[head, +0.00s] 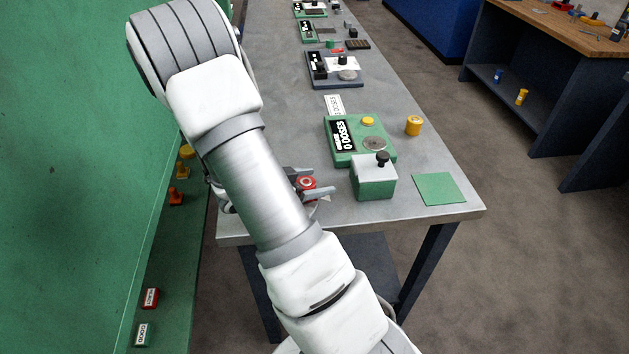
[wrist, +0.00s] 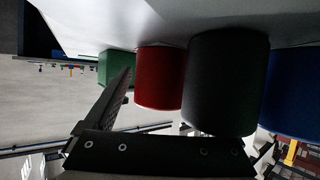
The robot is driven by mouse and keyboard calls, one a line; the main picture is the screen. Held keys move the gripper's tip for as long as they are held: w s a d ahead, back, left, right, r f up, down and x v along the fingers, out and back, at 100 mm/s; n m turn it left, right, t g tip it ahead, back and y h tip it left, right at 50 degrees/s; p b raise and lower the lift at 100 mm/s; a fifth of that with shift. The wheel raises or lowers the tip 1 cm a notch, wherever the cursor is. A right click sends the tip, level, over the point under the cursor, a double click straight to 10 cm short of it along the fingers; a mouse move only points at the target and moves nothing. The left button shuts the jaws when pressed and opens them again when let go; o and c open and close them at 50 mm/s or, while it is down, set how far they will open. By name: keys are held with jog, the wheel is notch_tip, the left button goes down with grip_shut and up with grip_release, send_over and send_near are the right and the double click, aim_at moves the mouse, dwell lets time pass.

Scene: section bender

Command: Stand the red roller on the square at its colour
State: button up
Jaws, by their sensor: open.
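The red roller (head: 307,182) stands on the grey bench near its front edge, with a pale ring on its top. In the wrist view, which is upside down, it is a plain red cylinder (wrist: 160,80). My gripper (head: 324,180) is open, low over the bench, with its two fingers either side of the red roller in the head view. Whether they touch it is unclear. The wrist view shows one finger clearly. A dark cylinder (wrist: 225,85) and a blue cylinder (wrist: 292,90) stand close by; my arm hides them in the head view. A green square (head: 438,188) lies flat and empty at the bench corner.
A green box with a black knob (head: 375,177) stands between my gripper and the green square. Behind it are a green dose counter (head: 345,158) and a yellow cylinder (head: 414,125). A green panel (head: 70,150) rises at left. The front right bench edge is close.

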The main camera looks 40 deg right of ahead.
jog(key=shift+r, duration=0.2)
jog(key=p+v, duration=0.2)
jog(key=v, duration=1)
jog(key=shift+w, duration=0.15)
jog(key=w+a+r+n+t+y, duration=0.7)
jog(key=w+a+r+t+y, duration=0.35)
jog(key=r, duration=0.35)
jog(key=s+a+r+n+g+y, duration=0.1)
jog(key=s+a+r+n+y, duration=0.1)
jog(key=s+a+r+n, duration=0.3)
jog(key=s+a+r+n+g+y, duration=0.1)
jog(key=s+a+r+n+y, duration=0.15)
jog(key=s, duration=0.45)
jog(key=s+d+f+n+g+h, duration=0.1)
jog(key=s+d, duration=0.1)
jog(key=s, duration=0.4)
jog(key=s+d+f+n+g+h, duration=0.1)
jog(key=s+d+n+g, duration=0.1)
jog(key=s, duration=0.5)
jog(key=shift+s+d+f, duration=0.2)
jog(key=shift+d+f, duration=0.05)
jog(key=shift+d, duration=0.25)
